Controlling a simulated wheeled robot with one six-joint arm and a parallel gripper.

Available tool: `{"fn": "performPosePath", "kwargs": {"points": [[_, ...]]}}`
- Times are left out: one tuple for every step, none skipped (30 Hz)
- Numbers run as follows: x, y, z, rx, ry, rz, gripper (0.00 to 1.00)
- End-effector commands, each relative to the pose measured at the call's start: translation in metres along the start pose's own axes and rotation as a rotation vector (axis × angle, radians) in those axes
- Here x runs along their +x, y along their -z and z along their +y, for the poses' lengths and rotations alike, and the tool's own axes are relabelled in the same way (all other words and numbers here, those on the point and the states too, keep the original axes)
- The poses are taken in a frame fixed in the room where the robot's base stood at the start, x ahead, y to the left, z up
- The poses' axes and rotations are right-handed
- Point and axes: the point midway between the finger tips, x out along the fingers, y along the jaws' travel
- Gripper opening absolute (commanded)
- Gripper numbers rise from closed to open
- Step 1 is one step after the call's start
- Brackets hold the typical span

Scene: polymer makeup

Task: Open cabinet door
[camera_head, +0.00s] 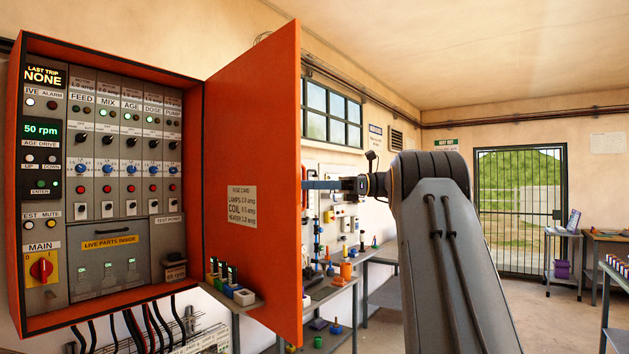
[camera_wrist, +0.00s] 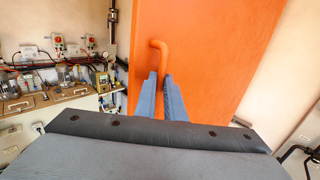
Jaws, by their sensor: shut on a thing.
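The orange cabinet (camera_head: 110,52) hangs on the wall at the left of the head view. Its door (camera_head: 250,130) stands wide open, swung out to the right, with the inner face and a white fuse card showing. In the wrist view the door's outer face (camera_wrist: 205,60) fills the middle, with an orange bent handle (camera_wrist: 159,45). My gripper (camera_wrist: 161,82) is shut on the handle, its blue fingers on either side of the handle's lower part.
Inside the cabinet is a grey control panel (camera_head: 125,150) with switches and lamps, and cables hang below. A small shelf (camera_head: 232,293) with coloured pieces sits low on the door's inner side. Workbenches (camera_head: 345,285) stand behind the door. Open floor lies at the right.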

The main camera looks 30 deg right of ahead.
Motion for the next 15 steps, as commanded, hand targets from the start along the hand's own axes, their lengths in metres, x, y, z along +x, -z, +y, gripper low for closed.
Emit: {"fn": "performPosePath", "kwargs": {"points": [[0.0045,0.0077,-0.0051,0.011,0.006,0.003,0.0],[0.0046,0.0081,-0.0052,0.011,0.006,0.003,0.0],[0.0047,0.0084,-0.0054,0.012,0.006,0.004,0.0],[0.0047,0.0087,-0.0056,0.012,0.006,0.004,0.0],[0.0048,0.0089,-0.0057,0.012,0.006,0.004,0.0],[0.0049,0.0092,-0.0059,0.013,0.006,0.004,0.0],[0.005,0.0094,-0.006,0.013,0.006,0.004,0.0],[0.005,0.0096,-0.0062,0.013,0.006,0.005,0.11],[0.005,0.0097,-0.0064,0.013,0.006,0.004,0.18],[0.0046,0.0094,-0.0062,0.013,0.007,0.004,0.23],[0.0039,0.0089,-0.0056,0.013,0.007,0.004,0.28],[0.0022,0.0076,-0.0036,0.011,0.007,0.004,0.28],[0.0008,0.0063,-0.0017,0.011,0.008,0.004,0.28],[-0.0005,0.0051,0.0,0.009,0.009,0.004,0.28],[-0.0022,0.0037,0.0019,0.008,0.01,0.004,0.28]]}}
